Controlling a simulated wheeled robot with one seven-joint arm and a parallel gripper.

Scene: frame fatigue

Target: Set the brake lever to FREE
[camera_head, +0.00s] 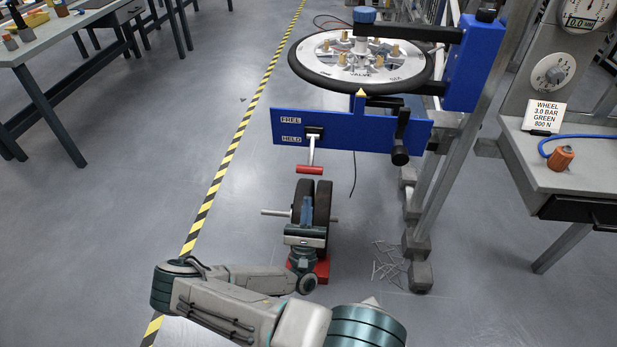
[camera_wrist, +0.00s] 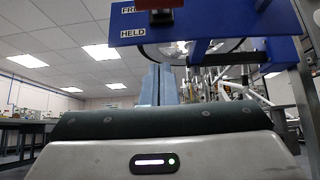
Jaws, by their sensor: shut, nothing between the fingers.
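The brake lever (camera_head: 311,150) is a silver shaft with a red handle (camera_head: 310,170). It comes out of a black pivot on a blue panel (camera_head: 363,136) with FREE (camera_head: 290,120) above HELD (camera_head: 291,139). The lever points down, on the HELD side. My gripper (camera_head: 306,202) is below the red handle, apart from it, with its fingers together and nothing between them. In the wrist view, the shut fingers (camera_wrist: 165,70) point up and the red handle (camera_wrist: 158,4) is cut off at the top edge. The FREE label (camera_wrist: 128,9) and HELD label (camera_wrist: 112,30) show there.
A spoked wheel (camera_head: 430,72) lies level above the panel. A black knob (camera_head: 400,156) sticks out right of the lever. Two dark rollers (camera_head: 323,205) stand behind my gripper. A bench (camera_head: 525,170) is at the right. The floor left of the panel is clear.

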